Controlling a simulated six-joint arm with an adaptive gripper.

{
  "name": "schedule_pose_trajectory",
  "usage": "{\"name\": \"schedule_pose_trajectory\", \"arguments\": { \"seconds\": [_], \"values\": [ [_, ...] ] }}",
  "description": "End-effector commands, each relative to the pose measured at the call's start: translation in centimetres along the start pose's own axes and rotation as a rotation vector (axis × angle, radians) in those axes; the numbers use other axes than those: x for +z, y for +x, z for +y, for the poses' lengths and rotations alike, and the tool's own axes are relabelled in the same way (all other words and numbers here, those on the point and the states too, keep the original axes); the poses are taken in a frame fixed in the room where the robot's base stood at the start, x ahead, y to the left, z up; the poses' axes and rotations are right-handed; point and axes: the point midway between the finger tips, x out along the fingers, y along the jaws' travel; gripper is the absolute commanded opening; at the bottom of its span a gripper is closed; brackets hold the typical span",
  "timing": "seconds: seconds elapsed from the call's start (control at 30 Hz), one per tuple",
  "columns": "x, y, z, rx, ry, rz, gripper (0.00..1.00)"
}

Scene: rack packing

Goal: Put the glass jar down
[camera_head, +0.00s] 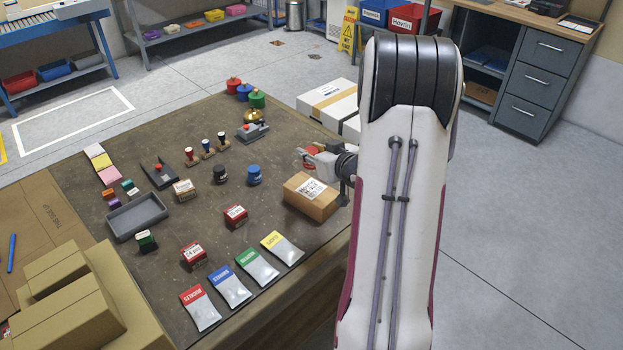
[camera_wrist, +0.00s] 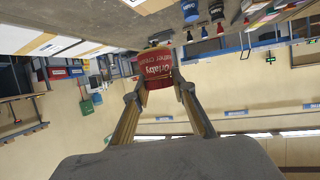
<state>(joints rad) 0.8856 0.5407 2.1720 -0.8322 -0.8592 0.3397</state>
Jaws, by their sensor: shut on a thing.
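The glass jar (camera_wrist: 153,66) has a red label with pale lettering and sits between the two fingers of my gripper (camera_wrist: 160,84) in the wrist view. My gripper is shut on it. The wrist picture is turned over, with the table surface at the top. In the head view my gripper (camera_head: 312,157) is at the right side of the dark table (camera_head: 205,205), and only a little red of the jar shows there. My arm hides part of that area. I cannot tell whether the jar touches the table.
A cardboard box with a printed label (camera_head: 312,196) stands just below my gripper in the head view. White boxes (camera_head: 328,98) lie behind it. Stamps, a grey tray (camera_head: 137,216), a brass bell (camera_head: 252,117) and several sachets (camera_head: 230,286) occupy the table, with bare patches between.

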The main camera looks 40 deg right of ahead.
Motion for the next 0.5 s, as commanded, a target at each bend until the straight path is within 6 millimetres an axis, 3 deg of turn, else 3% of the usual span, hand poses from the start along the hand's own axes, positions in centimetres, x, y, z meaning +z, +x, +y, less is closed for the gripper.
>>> {"name": "schedule_pose_trajectory", "arguments": {
  "seconds": [0.2,0.5],
  "values": [
    [2.5,1.0,0.0,0.0,0.003,-0.003,0.01],
    [3.9,1.6,0.0,0.001,-0.001,0.0,0.01]
  ]
}}
